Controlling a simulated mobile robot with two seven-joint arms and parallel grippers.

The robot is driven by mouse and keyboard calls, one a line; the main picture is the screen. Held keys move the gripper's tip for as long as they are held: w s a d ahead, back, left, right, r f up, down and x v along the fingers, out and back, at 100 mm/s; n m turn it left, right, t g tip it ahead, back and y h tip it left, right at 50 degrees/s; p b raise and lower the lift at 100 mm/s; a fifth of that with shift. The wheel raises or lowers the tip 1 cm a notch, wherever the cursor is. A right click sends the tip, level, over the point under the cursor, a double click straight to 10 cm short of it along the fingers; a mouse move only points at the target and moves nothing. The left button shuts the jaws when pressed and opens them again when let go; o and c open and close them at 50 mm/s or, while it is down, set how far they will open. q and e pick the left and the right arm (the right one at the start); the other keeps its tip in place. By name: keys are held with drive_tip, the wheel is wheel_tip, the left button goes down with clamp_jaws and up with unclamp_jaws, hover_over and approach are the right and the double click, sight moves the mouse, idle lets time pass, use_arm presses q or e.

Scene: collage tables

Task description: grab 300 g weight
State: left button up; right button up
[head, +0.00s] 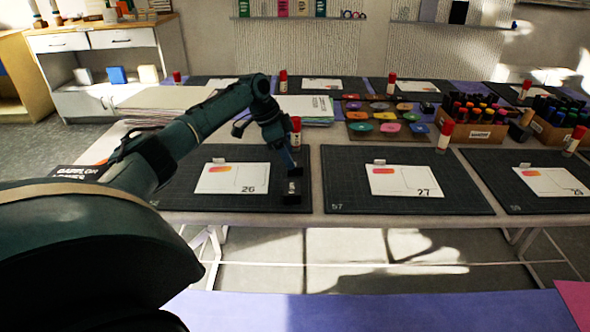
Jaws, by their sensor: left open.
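A small dark block (292,187) with a pale mark on its face stands at the right edge of the left cutting mat; it looks like the 300 g weight, but its label is too small to read. My left gripper (289,162) points down just above and behind this block, with its jaws open. I cannot tell whether the fingers touch the block or reach around it. My right gripper is out of view.
The cutting mat (225,200) holds a white card (225,178) marked 26. A red-capped glue stick (296,132) stands close behind the gripper. Colored pads (388,128) and a marker box (470,130) stand further right. The neighboring mat (350,205) has bare room.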

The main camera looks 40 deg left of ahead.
use_arm(q)
drive_tip(key=x, duration=0.3)
drive_tip(key=shift+d+f, duration=0.15)
clamp_jaws()
idle(0.5)
